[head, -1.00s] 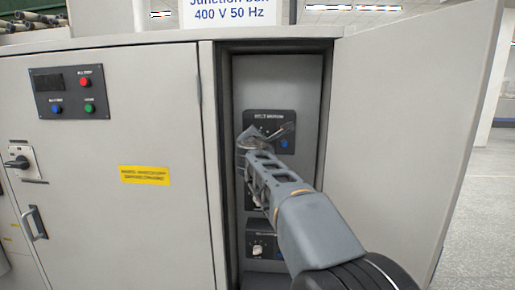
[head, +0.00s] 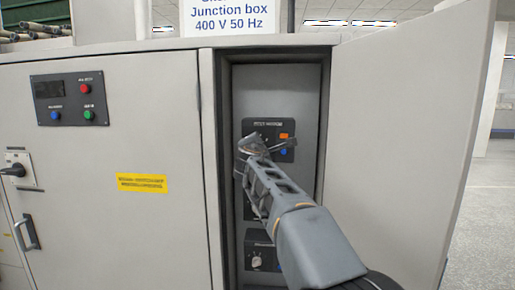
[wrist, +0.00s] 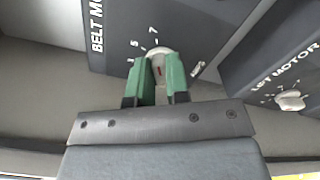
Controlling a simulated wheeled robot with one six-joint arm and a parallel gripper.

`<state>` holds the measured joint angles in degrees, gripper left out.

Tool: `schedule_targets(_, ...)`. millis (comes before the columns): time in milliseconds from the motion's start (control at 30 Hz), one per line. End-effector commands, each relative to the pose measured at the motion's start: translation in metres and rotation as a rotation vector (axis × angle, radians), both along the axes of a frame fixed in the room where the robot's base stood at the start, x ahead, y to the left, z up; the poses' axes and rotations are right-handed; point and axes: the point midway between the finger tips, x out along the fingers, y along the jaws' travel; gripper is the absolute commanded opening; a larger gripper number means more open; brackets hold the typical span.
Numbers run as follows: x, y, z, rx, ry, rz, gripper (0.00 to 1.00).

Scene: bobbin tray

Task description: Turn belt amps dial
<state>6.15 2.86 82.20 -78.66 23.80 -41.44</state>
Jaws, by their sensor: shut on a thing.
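The belt amps dial (wrist: 159,62) is a pale round knob with a red mark, on a dark panel (wrist: 117,45) lettered "BELT MO..." in the wrist view. Numbers 5 and 7 show beside it. My gripper (wrist: 160,76) has green fingers, one on each side of the dial, and is shut on it. In the head view my gripper (head: 252,146) reaches into the open cabinet at the upper dark panel (head: 262,126) and hides the dial.
A second panel with a pale knob (wrist: 291,100), lettered "...MOTOR", is beside it in the wrist view. The open cabinet door (head: 410,130) stands at the right. The closed door (head: 120,220) is at the left.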

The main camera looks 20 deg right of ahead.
Motion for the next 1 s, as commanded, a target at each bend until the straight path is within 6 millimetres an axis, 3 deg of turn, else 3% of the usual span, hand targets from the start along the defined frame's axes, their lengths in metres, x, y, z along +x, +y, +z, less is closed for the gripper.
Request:
schedule_targets(33,0.000,0.000,0.000,0.001,-0.001,0.001,0.00)
schedule_targets(67,0.000,0.000,0.000,0.001,-0.001,0.001,0.19)
schedule_targets(300,0.000,0.000,0.000,0.000,-0.001,0.000,0.41)
schedule_targets(667,-0.007,0.004,0.000,-0.001,-0.002,0.000,0.41)
schedule_targets(1000,-0.064,0.037,-0.001,-0.002,-0.003,0.003,0.41)
